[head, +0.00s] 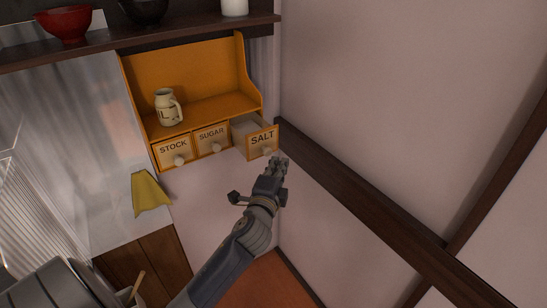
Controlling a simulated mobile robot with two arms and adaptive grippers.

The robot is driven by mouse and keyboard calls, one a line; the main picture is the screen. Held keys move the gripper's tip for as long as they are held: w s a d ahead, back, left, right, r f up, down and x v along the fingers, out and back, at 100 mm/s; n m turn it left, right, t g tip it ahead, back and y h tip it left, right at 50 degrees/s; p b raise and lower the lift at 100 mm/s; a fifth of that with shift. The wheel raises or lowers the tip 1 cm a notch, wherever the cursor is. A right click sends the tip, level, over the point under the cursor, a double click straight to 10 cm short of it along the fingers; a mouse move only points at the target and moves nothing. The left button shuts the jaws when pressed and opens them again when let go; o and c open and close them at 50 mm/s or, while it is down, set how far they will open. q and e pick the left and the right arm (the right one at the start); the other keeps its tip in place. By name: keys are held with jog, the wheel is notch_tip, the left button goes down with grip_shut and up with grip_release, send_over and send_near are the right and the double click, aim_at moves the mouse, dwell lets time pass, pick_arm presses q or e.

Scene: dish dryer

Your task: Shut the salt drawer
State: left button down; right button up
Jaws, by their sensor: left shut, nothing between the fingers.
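The salt drawer (262,141), labelled SALT, is the right one of three small drawers in an orange wall shelf (189,77). It is pulled out, and its open top shows behind the front. My left gripper (280,160) is shut and empty, just below and to the right of the salt drawer's front, close to its knob. I cannot tell whether it touches the drawer. My right gripper is out of view.
The stock drawer (174,150) and sugar drawer (212,138) sit flush in the shelf. A cream jug (167,107) stands on the shelf above them. A dark wooden beam (375,205) runs along the wall at right. A yellow cloth (149,194) hangs at lower left.

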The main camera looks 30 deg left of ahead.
aim_at(254, 142)
pick_arm(q)
jog(key=shift+w+a+f, duration=0.1)
jog(key=shift+w+a, duration=0.15)
jog(key=shift+a, duration=0.35)
jog(key=shift+w+a, duration=0.25)
jog(key=shift+a, duration=0.35)
jog(key=w+a, duration=0.1)
jog(key=a, duration=0.2)
jog(key=w+a, duration=0.1)
jog(key=a, duration=0.2)
jog(key=w+a+p, duration=0.1)
jog(key=w+a, duration=0.1)
jog(key=a, duration=0.1)
jog(key=shift+a, duration=0.55)
